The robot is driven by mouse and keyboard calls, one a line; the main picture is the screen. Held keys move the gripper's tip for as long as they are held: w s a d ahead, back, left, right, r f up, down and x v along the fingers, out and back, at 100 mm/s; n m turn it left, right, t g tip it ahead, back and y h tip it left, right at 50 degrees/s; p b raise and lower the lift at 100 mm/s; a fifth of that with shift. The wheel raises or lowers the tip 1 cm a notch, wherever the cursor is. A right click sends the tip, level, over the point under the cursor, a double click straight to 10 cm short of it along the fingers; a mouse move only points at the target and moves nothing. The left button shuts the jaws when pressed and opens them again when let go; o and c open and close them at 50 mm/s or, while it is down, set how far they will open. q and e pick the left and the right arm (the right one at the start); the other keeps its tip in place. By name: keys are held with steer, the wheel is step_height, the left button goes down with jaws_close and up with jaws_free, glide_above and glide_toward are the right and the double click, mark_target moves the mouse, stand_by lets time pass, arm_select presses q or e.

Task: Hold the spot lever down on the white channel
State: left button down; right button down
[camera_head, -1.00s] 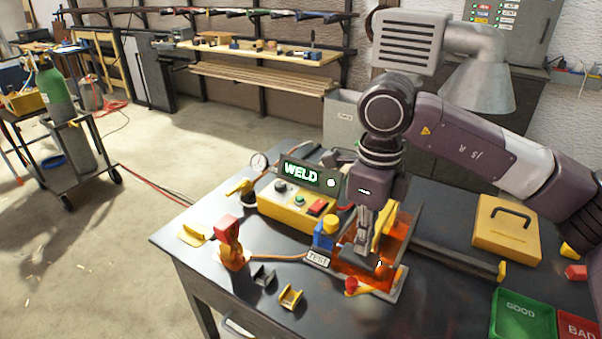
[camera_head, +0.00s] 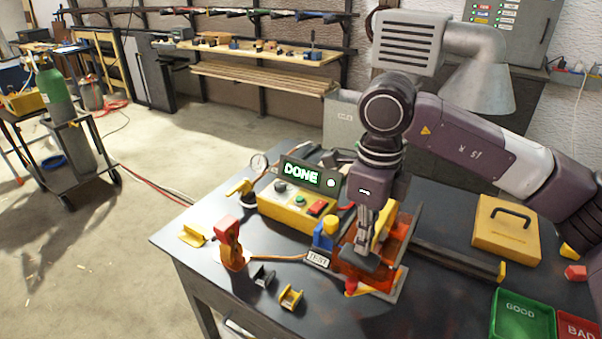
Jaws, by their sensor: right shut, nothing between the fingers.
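My right gripper (camera_head: 362,243) is shut and points down into the orange-shielded welding fixture (camera_head: 398,233) on the dark bench. Its fingertips are at a grey block (camera_head: 366,262) in the fixture; whether they touch it I cannot tell. A yellow upright part (camera_head: 384,228) stands just right of the fingers; which part is the spot lever is unclear. I cannot make out a white channel; the gripper and fixture may hide it. My left gripper is not in view.
A blue part with a yellow knob (camera_head: 326,230) and a TEST label (camera_head: 318,258) stand left of the fixture. A yellow case (camera_head: 507,229), green GOOD tray (camera_head: 522,314) and red BAD tray (camera_head: 578,330) are at right.

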step_height(320, 180, up, 11)
steer(key=w+d+p, duration=0.1)
steer(key=w+p, duration=0.1)
steer(key=p, duration=0.4)
steer(key=shift+w+d+f+p, duration=0.15)
steer(key=shift+w+d+p, duration=0.15)
steer(key=shift+d, duration=0.05)
